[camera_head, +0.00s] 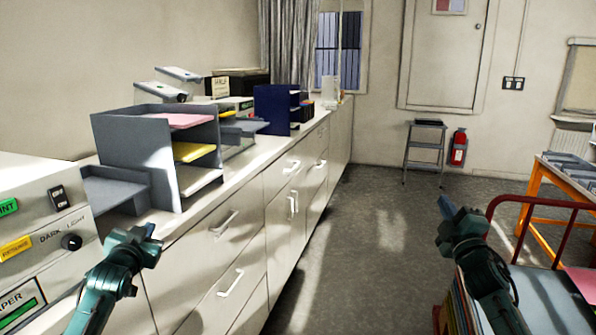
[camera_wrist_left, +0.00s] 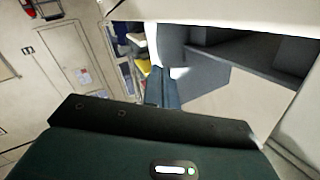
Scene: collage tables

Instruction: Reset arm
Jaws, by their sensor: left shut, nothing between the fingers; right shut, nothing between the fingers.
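My left gripper (camera_head: 146,233) is at the lower left of the head view, in front of the cabinet fronts and near the counter edge. It is shut and empty. In the left wrist view its fingers (camera_wrist_left: 163,88) show close together, with a grey tray behind them. My right gripper (camera_head: 449,207) is at the right of the head view, raised beside a red-railed cart. It is shut and empty. Neither gripper visibly touches anything.
A long cabinet (camera_head: 232,240) carries a grey paper sorter (camera_head: 150,150) with pink and yellow sheets, a copier-like machine (camera_head: 45,220) and a blue organiser (camera_head: 272,108). A red-railed cart (camera_head: 500,200) and an orange table (camera_head: 530,207) stand right. The middle floor (camera_head: 370,250) is clear.

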